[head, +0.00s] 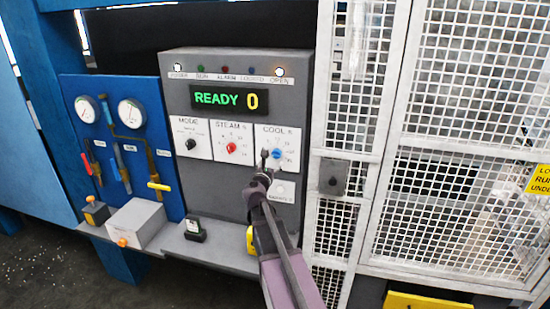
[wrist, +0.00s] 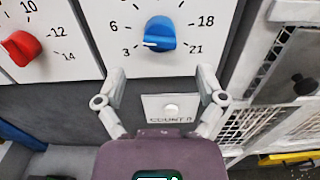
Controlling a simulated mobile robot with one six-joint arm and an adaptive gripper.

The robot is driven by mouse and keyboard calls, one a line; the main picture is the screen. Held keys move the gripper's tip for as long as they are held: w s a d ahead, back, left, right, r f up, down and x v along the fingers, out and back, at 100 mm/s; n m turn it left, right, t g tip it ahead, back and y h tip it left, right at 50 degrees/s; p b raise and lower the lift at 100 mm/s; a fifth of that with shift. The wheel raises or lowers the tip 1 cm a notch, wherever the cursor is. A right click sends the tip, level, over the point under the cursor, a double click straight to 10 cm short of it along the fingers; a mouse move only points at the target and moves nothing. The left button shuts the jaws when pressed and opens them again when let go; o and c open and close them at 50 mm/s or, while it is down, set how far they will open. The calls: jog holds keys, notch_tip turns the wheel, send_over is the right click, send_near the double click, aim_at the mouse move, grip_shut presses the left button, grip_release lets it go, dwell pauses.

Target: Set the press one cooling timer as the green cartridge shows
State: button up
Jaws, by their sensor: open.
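The cooling timer is a blue knob (head: 276,154) on the white COOL plate of the grey press panel. In the wrist view the blue knob (wrist: 160,34) has its white mark at lower left, close to the 3; 6, 18 and 21 also show on the dial. My gripper (head: 265,158) is open in front of the COOL plate. In the wrist view my gripper (wrist: 161,76) has its fingertips apart, just below the knob, with nothing between them. A dark block with a small green-edged label (head: 194,229) stands on the ledge; I cannot tell if it is the green cartridge, and its label is unreadable.
The display (head: 230,98) reads READY 0. The red STEAM knob (head: 231,148) and black MODE knob (head: 190,144) are left of COOL. A round white button (wrist: 171,110) sits below the timer. A white mesh guard (head: 460,150) stands at right, gauges and valves at left.

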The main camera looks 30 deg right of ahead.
aim_at(275, 157)
jog(key=shift+x, duration=2.95)
jog(key=c, duration=1.1)
